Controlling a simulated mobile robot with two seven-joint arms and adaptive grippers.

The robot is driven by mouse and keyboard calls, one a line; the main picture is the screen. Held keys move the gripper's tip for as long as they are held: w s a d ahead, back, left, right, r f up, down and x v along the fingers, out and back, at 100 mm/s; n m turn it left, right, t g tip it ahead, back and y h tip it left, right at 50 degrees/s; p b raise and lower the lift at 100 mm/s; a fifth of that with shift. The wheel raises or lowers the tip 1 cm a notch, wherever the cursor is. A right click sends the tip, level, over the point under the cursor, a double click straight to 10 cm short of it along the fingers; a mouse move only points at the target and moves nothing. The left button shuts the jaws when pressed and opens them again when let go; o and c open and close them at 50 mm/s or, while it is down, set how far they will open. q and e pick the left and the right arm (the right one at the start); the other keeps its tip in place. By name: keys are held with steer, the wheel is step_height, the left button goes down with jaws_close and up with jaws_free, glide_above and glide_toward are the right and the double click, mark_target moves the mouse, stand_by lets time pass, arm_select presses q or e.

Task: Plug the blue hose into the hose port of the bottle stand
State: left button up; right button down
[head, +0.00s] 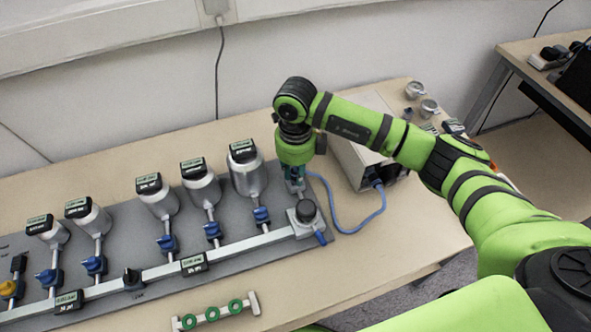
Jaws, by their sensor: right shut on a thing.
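The bottle stand (130,215) is a grey board with several upturned metal bottles, blue valves and a metal rail (235,248). At the rail's right end is a metal block with a black round knob (305,211) and a short blue fitting (320,238). My right gripper (295,186) points down just behind this block and is shut. The blue hose (381,205) runs from the light box in a loop over the table up to my right gripper. The hose end and the hose port are hidden or too small to make out. My left gripper is out of view.
The light box (360,155) stands right of my right gripper, with small metal parts (414,90) beyond it. A holder with green rings (213,312) lies at the front edge.

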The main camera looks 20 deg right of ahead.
steer(key=shift+s+f+m+p, duration=0.1)
steer(key=shift+m+p, duration=0.3)
steer(key=shift+m, duration=1.4)
steer(key=shift+m+p, duration=0.6)
steer(key=shift+m, duration=1.4)
steer(key=c, duration=1)
jaws_free()
